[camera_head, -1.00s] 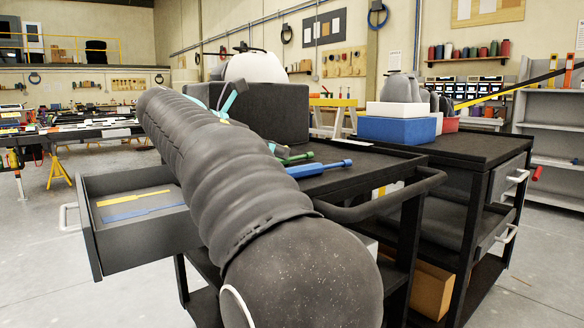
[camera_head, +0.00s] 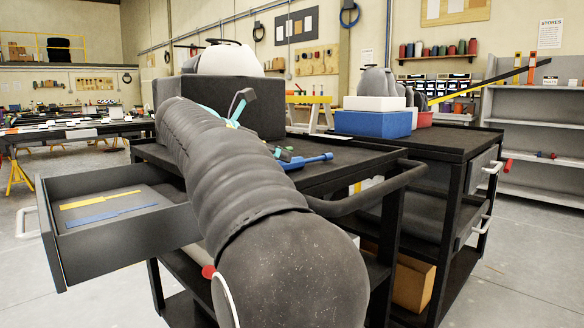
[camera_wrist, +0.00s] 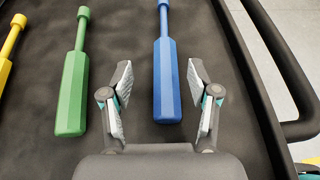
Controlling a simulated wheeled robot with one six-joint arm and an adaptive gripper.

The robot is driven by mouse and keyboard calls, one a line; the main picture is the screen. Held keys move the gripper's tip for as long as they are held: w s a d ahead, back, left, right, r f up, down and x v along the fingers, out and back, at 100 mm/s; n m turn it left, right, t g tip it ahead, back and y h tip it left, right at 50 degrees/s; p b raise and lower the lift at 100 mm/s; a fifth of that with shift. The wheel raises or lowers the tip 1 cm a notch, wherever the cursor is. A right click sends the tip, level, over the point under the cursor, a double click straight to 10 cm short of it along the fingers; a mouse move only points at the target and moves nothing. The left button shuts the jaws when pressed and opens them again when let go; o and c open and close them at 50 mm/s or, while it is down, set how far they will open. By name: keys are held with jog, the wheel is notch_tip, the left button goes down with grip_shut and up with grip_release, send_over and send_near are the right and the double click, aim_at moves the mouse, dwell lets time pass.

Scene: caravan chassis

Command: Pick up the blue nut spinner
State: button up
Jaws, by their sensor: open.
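The blue nut spinner (camera_wrist: 166,75) lies on the dark cart top in the wrist view, its thick handle toward me and its thin shaft pointing away. My gripper (camera_wrist: 159,85) is open, one finger on each side of the blue handle. The handle lies between the fingers, closer to the right one, with a gap on both sides. I cannot tell how high the fingers are above the cart top. In the head view the blue nut spinner (camera_head: 305,161) shows near the cart's front edge, partly hidden by my arm.
A green nut spinner (camera_wrist: 73,90) and a yellow one (camera_wrist: 9,50) lie to the left. The cart's handle rail (camera_wrist: 285,70) is at the right. An open drawer (camera_head: 120,240) sticks out at the left. A dark box (camera_head: 245,105) stands behind my arm.

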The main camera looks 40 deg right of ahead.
aim_at(301, 163)
jog(key=d, duration=0.1)
jog(key=d+f, duration=0.1)
jog(key=d+f+b, duration=0.1)
jog(key=shift+s+d+f, duration=0.1)
jog(key=shift+s+d, duration=0.05)
jog(key=shift+s, duration=0.15)
jog(key=shift+d+f, duration=0.1)
jog(key=shift+d, duration=0.25)
grip_shut()
